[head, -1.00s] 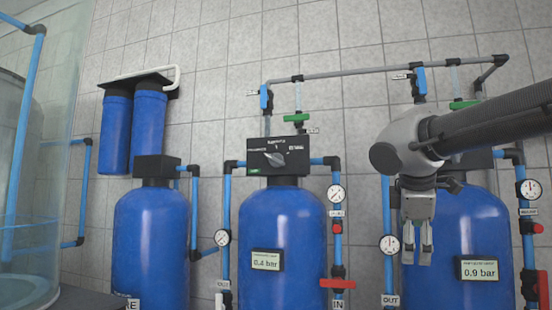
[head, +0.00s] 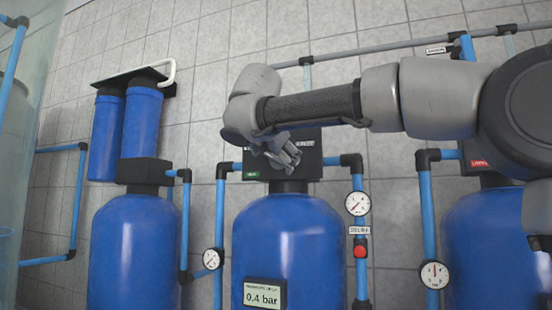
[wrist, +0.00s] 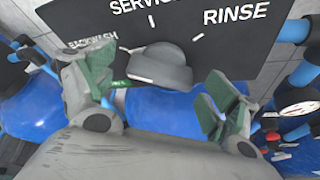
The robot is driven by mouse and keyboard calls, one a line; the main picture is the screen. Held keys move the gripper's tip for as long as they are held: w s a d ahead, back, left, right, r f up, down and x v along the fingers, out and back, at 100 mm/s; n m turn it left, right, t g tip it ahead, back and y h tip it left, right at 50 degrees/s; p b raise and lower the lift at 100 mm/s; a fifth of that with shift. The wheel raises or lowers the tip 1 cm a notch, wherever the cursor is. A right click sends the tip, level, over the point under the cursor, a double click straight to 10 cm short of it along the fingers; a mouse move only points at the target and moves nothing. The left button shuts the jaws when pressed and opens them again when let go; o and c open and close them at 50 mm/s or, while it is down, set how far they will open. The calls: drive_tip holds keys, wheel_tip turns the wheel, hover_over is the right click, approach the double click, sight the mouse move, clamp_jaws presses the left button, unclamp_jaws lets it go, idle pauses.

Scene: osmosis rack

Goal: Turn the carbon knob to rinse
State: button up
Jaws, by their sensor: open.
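The black control head (head: 308,172) sits on top of the middle blue tank. In the wrist view its face (wrist: 100,20) carries the words BACKWASH at left, SERVICE at top and RINSE at upper right. The grey knob (wrist: 160,66) is on that face; where it points is hard to tell. My gripper (wrist: 157,90) is open, its fingers apart on the left and right, with the knob between and slightly beyond them. I cannot tell whether they touch it. In the head view my gripper (head: 284,155) covers the knob and most of the labels.
The middle tank (head: 288,235) shows 0.4 bar. Blue pipes (head: 220,215) flank it, with a gauge (head: 358,203) and red button (head: 360,252) at right. Another tank (head: 490,240) stands right, partly behind my arm. Two blue filter housings (head: 142,125) hang at left.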

drive_tip(key=shift+w+d+f, duration=0.1)
drive_tip(key=shift+w+f, duration=0.05)
drive_tip(key=shift+w, duration=0.3)
drive_tip(key=c, duration=1)
drive_tip(key=shift+c, duration=0.2)
